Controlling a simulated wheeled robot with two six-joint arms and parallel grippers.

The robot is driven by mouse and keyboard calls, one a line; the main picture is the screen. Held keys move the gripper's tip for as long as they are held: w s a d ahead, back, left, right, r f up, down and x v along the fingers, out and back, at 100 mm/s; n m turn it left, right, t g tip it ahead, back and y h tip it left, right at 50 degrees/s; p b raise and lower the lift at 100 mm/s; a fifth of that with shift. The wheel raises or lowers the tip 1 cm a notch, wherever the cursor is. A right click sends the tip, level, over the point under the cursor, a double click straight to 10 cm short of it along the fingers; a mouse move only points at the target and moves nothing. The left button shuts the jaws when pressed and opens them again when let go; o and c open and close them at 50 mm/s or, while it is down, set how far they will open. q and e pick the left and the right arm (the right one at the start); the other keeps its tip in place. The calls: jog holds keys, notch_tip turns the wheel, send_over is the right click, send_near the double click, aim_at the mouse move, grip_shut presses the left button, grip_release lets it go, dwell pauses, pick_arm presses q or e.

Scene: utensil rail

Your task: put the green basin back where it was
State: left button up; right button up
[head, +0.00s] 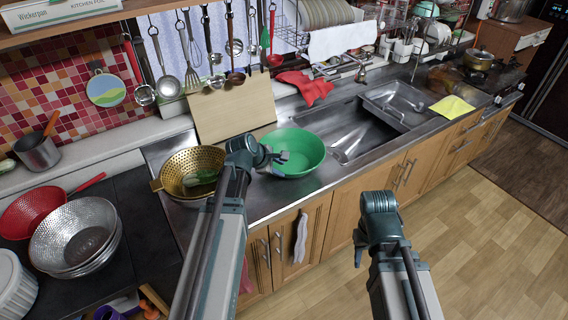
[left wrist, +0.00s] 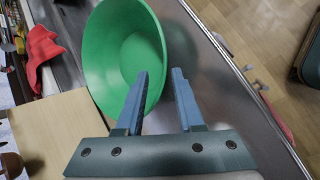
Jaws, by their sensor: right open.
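The green basin (head: 300,155) stands on the steel counter just left of the sink. My left gripper (head: 278,157) is at the basin's left side. In the left wrist view its two fingers (left wrist: 158,100) are apart. One finger overlaps the inside of the green basin (left wrist: 120,55) and the other is outside it, with the rim seen between them. I cannot tell whether either finger touches it. My right gripper (head: 380,203) is over the floor in front of the cabinets, away from the basin; its fingers are hardly visible.
A gold colander (head: 178,168) stands close left of the basin. A cutting board (head: 235,108) leans behind, below hanging utensils. The sink (head: 345,130) is to the right, with a red cloth (head: 305,86) behind it. Metal bowls (head: 75,235) and a red colander (head: 33,212) are at left.

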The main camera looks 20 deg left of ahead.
pick_arm(q)
jog(key=s+d+f+m+g+y, duration=0.2)
jog(key=s+d+m+g, duration=0.1)
jog(key=s+d+m, duration=0.7)
jog(key=s+d+f+m+g+y, duration=0.2)
jog(key=s+d+m+g, duration=0.2)
jog(key=s+d+m, duration=0.6)
jog(key=m, duration=0.4)
jog(key=shift+f, duration=0.25)
